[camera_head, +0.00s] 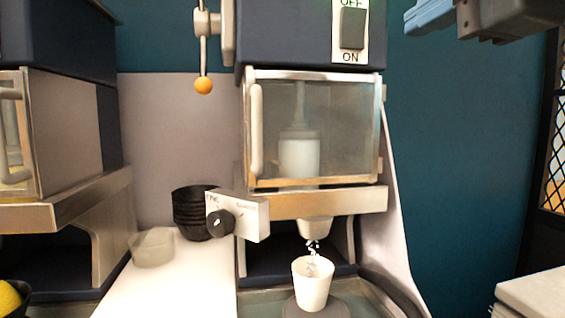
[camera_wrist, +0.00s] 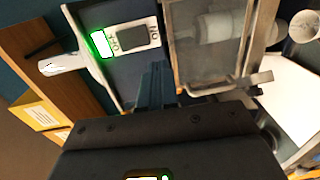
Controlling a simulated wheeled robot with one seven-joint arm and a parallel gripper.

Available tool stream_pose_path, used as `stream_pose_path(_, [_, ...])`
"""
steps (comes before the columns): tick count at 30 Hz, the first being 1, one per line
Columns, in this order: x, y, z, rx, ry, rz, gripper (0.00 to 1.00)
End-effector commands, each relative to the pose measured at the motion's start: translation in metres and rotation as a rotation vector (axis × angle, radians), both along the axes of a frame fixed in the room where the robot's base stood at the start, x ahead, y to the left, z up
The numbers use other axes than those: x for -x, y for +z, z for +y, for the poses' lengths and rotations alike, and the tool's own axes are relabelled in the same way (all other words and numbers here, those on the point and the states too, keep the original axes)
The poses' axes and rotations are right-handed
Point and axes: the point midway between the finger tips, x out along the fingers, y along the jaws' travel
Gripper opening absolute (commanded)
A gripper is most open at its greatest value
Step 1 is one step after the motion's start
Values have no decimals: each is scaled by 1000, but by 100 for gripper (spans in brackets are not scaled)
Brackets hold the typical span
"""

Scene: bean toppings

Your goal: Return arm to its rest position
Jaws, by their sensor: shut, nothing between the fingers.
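My gripper (camera_head: 428,16) is at the top right of the head view, its blue fingers shut and empty, in the air to the right of the machine's switch. In the wrist view the shut fingers (camera_wrist: 156,88) point up toward the dark panel below the ON/OFF switch (camera_wrist: 132,38). The switch also shows in the head view (camera_head: 353,28). The arm is mostly out of the head view.
The dispensing machine (camera_head: 315,202) stands in the middle. A white cup (camera_head: 313,286) is under its spout, with white bits in between. Black bowls (camera_head: 192,212) are stacked to the left. A green light (camera_wrist: 101,43) glows beside the switch. The teal wall at right is clear.

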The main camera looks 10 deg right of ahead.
Motion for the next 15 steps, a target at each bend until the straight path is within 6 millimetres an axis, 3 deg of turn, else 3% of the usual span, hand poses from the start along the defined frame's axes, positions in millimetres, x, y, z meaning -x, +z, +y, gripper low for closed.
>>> stream_pose_path(5, [-10, -14, 4, -104, 50, 4, 0])
stream_pose_path(15, [-40, -71, 16, -540, 200, -1, 0])
